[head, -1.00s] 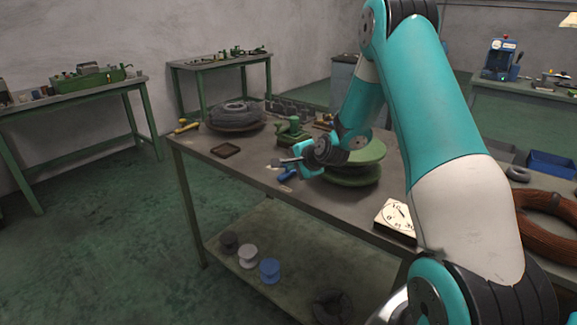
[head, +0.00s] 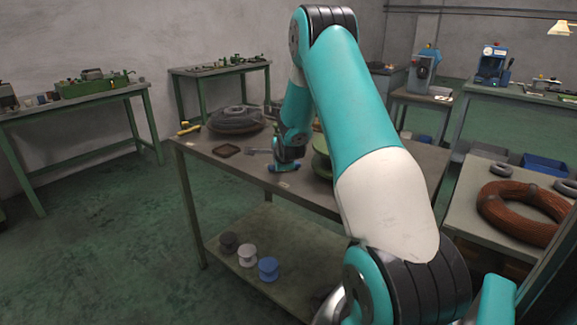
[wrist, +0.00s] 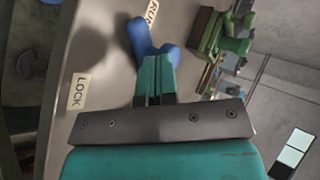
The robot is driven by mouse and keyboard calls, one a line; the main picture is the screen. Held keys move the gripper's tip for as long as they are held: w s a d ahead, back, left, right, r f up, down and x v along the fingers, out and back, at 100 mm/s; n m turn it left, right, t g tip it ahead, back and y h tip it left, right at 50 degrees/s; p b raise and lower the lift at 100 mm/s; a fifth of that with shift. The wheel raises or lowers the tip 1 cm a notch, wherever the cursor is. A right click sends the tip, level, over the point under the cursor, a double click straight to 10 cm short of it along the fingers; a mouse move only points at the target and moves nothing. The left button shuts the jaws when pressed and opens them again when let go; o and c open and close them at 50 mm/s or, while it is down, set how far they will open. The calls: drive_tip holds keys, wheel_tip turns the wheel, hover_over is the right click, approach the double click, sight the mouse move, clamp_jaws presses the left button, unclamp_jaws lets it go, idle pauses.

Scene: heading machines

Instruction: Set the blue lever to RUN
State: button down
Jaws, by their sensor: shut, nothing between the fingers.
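The blue lever (wrist: 143,40) shows at the top of the wrist view, a short bent handle on the grey bench top. Its upper end lies close beside the RUN label (wrist: 152,13), away from the LOCK label (wrist: 79,92) at lower left. My gripper (wrist: 155,62) is shut, with its teal fingers together and empty. Its fingertips are right at the lever's lower part and hide some of it; I cannot tell if they touch. In the head view my gripper's end is low over the bench (head: 330,195), near a small white label (head: 283,184).
A green spool (head: 322,163) stands right of my wrist, partly hidden by my arm. A dark tray (head: 228,151) and a dark coil (head: 237,119) lie farther left on the bench. A green device (wrist: 222,38) is at the wrist view's right. Several small spools sit on the lower shelf.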

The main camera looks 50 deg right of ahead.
drive_tip(key=shift+w, duration=0.15)
idle(0.4)
drive_tip(key=shift+a, duration=0.1)
drive_tip(key=shift+a, duration=0.15)
drive_tip(key=s+a, duration=0.1)
drive_tip(key=s+a+r, duration=0.1)
drive_tip(key=s+a, duration=0.1)
drive_tip(key=shift+s+a+r+b, duration=0.15)
drive_tip(key=shift+s+r+b, duration=0.05)
drive_tip(key=shift+b, duration=0.1)
drive_tip(key=a+v, duration=0.1)
drive_tip(key=v, duration=0.7)
drive_tip(key=shift+w+r+b, duration=0.2)
drive_tip(key=shift+b, duration=0.25)
drive_tip(key=shift+a, duration=0.1)
